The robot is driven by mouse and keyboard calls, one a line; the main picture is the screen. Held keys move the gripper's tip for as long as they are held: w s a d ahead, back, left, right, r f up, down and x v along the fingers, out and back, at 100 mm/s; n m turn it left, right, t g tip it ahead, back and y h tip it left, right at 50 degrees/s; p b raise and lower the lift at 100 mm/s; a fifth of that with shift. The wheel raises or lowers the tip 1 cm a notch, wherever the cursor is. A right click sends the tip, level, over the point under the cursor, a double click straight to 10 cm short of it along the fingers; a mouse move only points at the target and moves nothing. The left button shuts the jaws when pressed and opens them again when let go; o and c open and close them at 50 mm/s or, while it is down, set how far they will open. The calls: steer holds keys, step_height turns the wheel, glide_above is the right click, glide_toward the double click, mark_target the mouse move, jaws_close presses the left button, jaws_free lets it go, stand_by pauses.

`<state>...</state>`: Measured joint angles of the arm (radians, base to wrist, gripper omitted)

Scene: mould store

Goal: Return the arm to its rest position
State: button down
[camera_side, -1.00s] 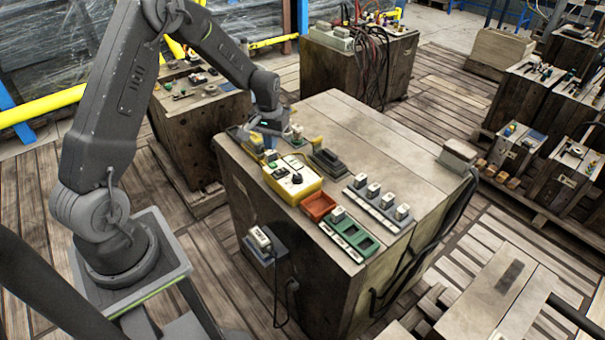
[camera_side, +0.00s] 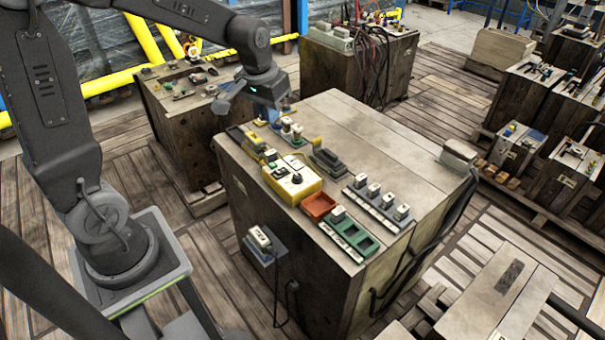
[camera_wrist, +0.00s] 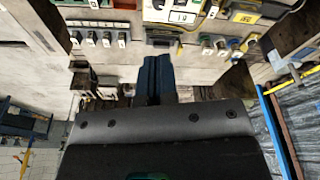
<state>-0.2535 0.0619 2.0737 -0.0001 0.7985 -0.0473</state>
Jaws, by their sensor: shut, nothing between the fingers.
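My arm reaches in from the left in the side view, bent at the elbow. The yellow control box (camera_side: 292,181) with a black knob sits on the block's front left part, clear of my gripper.
A red tray (camera_side: 318,206), a green holder (camera_side: 352,237) and a grey strip of white-capped pieces (camera_side: 376,208) lie on the block. Another wooden block (camera_side: 180,121) with small parts stands behind my gripper. A block with cables (camera_side: 345,72) is farther back.

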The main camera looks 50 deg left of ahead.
steer(key=s+d+r+m+t, duration=0.1)
steer(key=s+d+r, duration=0.2)
steer(key=s, duration=0.5)
steer(key=s+d+r+m+t, duration=0.2)
steer(key=s+d+r, duration=0.2)
steer(key=s+d, duration=0.2)
steer(key=s, duration=0.2)
steer(key=shift+s+d+h, duration=0.2)
steer(key=shift+s+h, duration=0.1)
steer(key=c, duration=1.8)
jaws_free()
steer(key=shift+c, duration=0.2)
